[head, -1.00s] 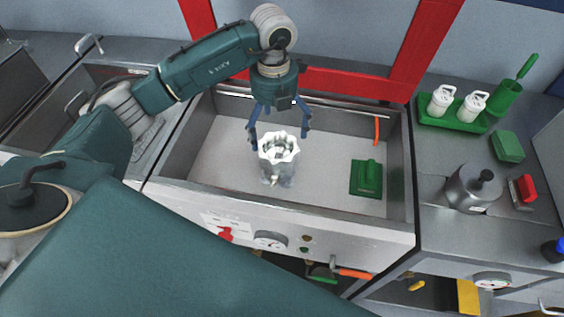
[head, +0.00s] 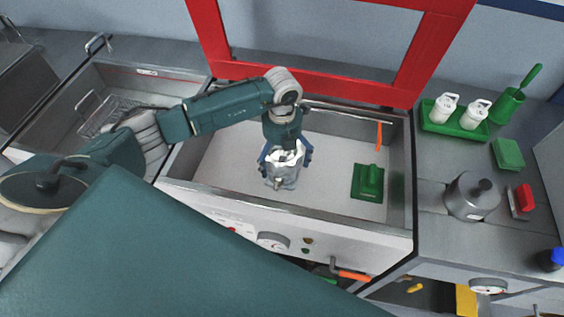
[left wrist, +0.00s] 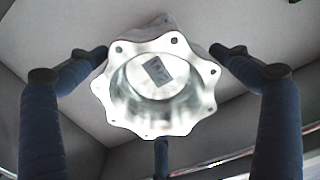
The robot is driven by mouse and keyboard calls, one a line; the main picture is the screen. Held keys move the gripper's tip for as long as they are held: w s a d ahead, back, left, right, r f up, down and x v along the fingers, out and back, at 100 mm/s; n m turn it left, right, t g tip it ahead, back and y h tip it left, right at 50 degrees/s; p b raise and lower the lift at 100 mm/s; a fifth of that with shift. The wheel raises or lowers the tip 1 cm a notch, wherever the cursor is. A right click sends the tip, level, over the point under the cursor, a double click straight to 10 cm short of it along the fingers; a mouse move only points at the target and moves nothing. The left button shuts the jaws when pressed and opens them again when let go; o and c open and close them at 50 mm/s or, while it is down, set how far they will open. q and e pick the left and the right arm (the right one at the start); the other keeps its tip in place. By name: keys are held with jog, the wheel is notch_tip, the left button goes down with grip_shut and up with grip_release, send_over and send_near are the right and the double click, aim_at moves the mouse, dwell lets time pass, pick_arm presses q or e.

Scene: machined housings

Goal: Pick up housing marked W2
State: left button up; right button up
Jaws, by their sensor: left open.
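The metal housing (head: 284,172) stands upright on the floor of the grey basin, a silvery cylinder with a scalloped flange on top. The left wrist view looks into its open bore (left wrist: 155,90); a small grey label lies inside, its marking too small to read. My left gripper (head: 285,158) is directly above and around the housing. Its blue fingers are spread open, one on each side of the flange and one below it in the left wrist view (left wrist: 160,110). I cannot tell whether any finger touches the housing. My right gripper is not in view.
The grey basin's (head: 345,220) walls surround the housing. A green block with a handle (head: 368,182) sits to its right, with bare floor between. An orange rod (head: 379,136) is at the back wall. A red frame (head: 330,84) stands behind the basin.

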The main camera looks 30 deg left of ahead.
pick_arm(q)
jog(key=shift+f, duration=0.1)
jog(key=c, duration=1.5)
jog(key=shift+w, duration=0.1)
jog(key=shift+c, duration=1.3)
jog(key=shift+r, duration=0.25)
